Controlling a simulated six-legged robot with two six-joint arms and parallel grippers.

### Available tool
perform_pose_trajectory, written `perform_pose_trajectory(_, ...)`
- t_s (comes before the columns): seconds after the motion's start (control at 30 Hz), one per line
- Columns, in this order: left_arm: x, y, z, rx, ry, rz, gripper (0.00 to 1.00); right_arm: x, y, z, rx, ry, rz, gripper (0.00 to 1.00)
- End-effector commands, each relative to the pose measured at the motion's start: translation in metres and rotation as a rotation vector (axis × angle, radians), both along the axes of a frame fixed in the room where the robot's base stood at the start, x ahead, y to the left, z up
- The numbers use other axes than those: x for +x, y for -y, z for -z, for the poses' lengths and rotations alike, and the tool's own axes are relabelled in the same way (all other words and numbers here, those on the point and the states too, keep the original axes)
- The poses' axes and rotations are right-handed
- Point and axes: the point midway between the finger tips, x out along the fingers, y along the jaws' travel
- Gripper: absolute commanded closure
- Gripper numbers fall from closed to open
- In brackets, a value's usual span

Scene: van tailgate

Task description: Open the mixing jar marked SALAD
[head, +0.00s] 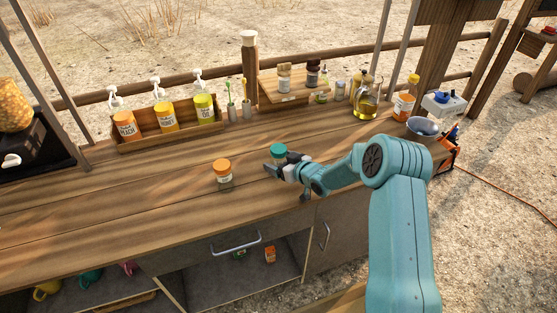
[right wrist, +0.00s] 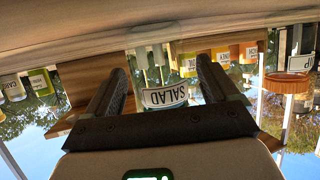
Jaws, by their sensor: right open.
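In the head view a jar with a teal lid (head: 278,151) stands upright at the same place on the wooden counter. My right gripper (head: 276,168) is open, its fingers close to that jar and partly covering it. In the right wrist view the fingers (right wrist: 160,68) lie to either side of the label with gaps. The lid there is hidden behind the gripper body. My left gripper is not in view.
A similar jar with an orange lid (head: 222,170) stands to the left on the counter (head: 120,215). Behind are a wooden box (head: 140,133) of pump bottles, a raised wooden shelf (head: 292,98) with jars, and an oil bottle (head: 367,103). The counter's left front is clear.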

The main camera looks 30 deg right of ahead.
Motion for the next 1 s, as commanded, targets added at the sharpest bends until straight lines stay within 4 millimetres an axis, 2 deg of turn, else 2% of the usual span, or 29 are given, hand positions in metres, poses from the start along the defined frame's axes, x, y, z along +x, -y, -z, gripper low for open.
perform_pose_trajectory(0.2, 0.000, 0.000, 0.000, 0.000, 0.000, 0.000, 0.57, 0.001, 0.001, 0.000, 0.000, 0.001, 0.001, 0.13)
perform_pose_trajectory(0.27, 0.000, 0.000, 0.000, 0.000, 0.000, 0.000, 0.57, 0.001, 0.001, 0.000, 0.000, 0.001, 0.001, 0.32)
perform_pose_trajectory(0.4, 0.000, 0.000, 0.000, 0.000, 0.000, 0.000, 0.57, 0.001, 0.001, 0.000, 0.001, 0.000, 0.001, 0.78)
perform_pose_trajectory(0.77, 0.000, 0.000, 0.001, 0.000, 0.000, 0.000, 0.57, 0.000, 0.000, -0.003, 0.001, -0.002, 0.000, 0.78)
perform_pose_trajectory(0.87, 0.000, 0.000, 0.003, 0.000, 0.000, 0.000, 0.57, 0.001, 0.001, -0.014, 0.000, 0.001, 0.001, 0.78)
perform_pose_trajectory(0.97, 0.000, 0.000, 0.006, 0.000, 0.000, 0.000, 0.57, 0.001, 0.001, -0.034, -0.003, 0.004, 0.001, 0.78)
perform_pose_trajectory(1.0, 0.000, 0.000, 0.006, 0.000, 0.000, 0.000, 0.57, 0.001, 0.001, -0.046, -0.003, 0.006, 0.001, 0.78)
